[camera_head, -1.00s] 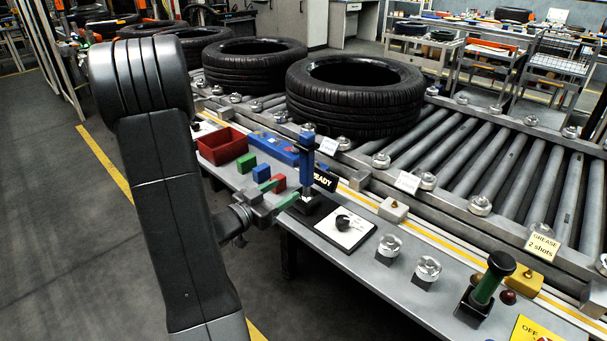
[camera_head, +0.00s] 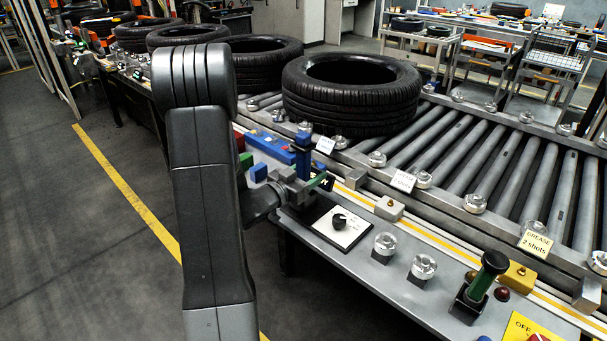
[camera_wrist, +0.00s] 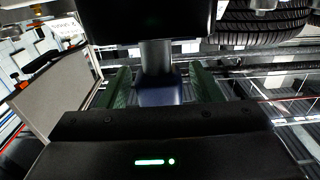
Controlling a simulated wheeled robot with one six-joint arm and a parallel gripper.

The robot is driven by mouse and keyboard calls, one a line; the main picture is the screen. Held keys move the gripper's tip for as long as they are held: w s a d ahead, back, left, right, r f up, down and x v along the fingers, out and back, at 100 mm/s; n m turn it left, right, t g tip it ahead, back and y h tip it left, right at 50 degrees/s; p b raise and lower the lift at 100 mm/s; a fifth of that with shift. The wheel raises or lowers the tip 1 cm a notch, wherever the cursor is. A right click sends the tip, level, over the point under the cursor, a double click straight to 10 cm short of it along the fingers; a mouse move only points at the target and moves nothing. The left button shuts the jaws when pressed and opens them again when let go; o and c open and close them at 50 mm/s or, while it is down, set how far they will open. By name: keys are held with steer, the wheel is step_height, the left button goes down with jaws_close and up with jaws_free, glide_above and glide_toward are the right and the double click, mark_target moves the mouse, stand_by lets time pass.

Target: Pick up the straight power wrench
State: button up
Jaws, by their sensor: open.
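The straight power wrench (camera_head: 303,146) looks like the upright blue tool standing on the near side bench in the head view; its lower part is hidden behind my gripper. My gripper (camera_head: 306,177) is open at the tool, with its green fingers around the level of the tool's lower half. In the wrist view, the tool's grey shaft and blue body (camera_wrist: 157,91) stand between the two open green fingers of my gripper (camera_wrist: 160,80), with a visible gap on each side. A black block tops the shaft there.
Tyres (camera_head: 352,92) rest on the roller conveyor (camera_head: 480,165) behind. A green-handled lever (camera_head: 484,280) stands at the right.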

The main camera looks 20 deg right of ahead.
mark_target(308, 141)
steer(key=shift+c, duration=0.5)
steer(key=c, duration=1.1)
steer(key=shift+o, duration=0.2)
steer(key=shift+r, duration=0.1)
step_height(308, 141, up, 10)
steer(key=shift+p, duration=0.5)
